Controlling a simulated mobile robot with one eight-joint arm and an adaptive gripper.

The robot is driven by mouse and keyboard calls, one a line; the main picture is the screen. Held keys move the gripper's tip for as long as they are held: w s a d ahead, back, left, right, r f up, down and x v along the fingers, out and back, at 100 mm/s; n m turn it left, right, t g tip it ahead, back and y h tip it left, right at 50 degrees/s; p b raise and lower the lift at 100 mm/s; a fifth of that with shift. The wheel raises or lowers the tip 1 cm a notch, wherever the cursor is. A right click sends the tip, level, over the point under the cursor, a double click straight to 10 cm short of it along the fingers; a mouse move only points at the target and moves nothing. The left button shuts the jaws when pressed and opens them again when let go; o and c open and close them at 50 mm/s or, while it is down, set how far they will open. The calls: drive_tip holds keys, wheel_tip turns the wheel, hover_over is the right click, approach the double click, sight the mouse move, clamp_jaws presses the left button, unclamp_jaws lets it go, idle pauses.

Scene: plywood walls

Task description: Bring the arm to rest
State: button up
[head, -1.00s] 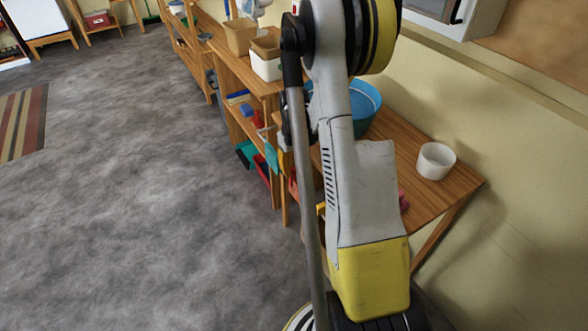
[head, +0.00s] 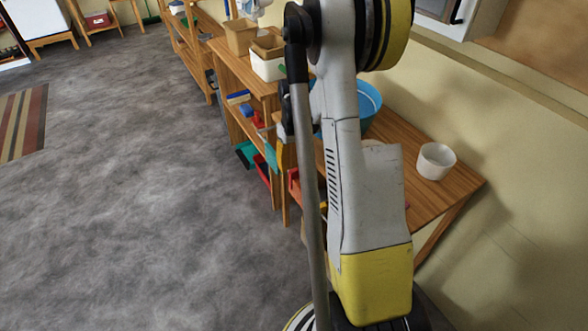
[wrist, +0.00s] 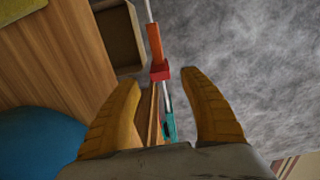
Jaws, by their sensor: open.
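My gripper (wrist: 162,100) shows in the wrist view with its two yellow-brown fingers spread apart and nothing between them. Behind the gap, farther off, are the shelf edge, a red and orange piece (wrist: 158,60) and a teal piece (wrist: 169,125). In the head view my grey and yellow arm stands in front of the wooden table, and the gripper itself is hidden behind it.
A blue basin (head: 368,103) stands on the table (head: 455,190), partly behind my arm; it also shows in the wrist view (wrist: 38,145). A white cup (head: 436,162) stands near the table's right end. Shelves with bins (head: 268,60) stand behind.

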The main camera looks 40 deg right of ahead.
wheel_tip(320, 180, up, 9)
drive_tip(key=shift+a, duration=0.1)
drive_tip(key=a+r+t, duration=0.2)
drive_tip(key=a+r, duration=0.4)
drive_tip(key=a, duration=0.3)
drive_tip(key=s+a+r+n+t, duration=0.1)
drive_tip(key=s+a+r+t, duration=0.1)
drive_tip(key=s+a, duration=0.4)
drive_tip(key=s+a+r+n+t, duration=0.1)
drive_tip(key=s+a+r+t, duration=0.2)
drive_tip(key=a, duration=1.1)
drive_tip(key=s, duration=0.2)
drive_tip(key=shift+s+n, duration=0.3)
drive_tip(key=shift+s, duration=0.1)
drive_tip(key=shift+a+r, duration=0.1)
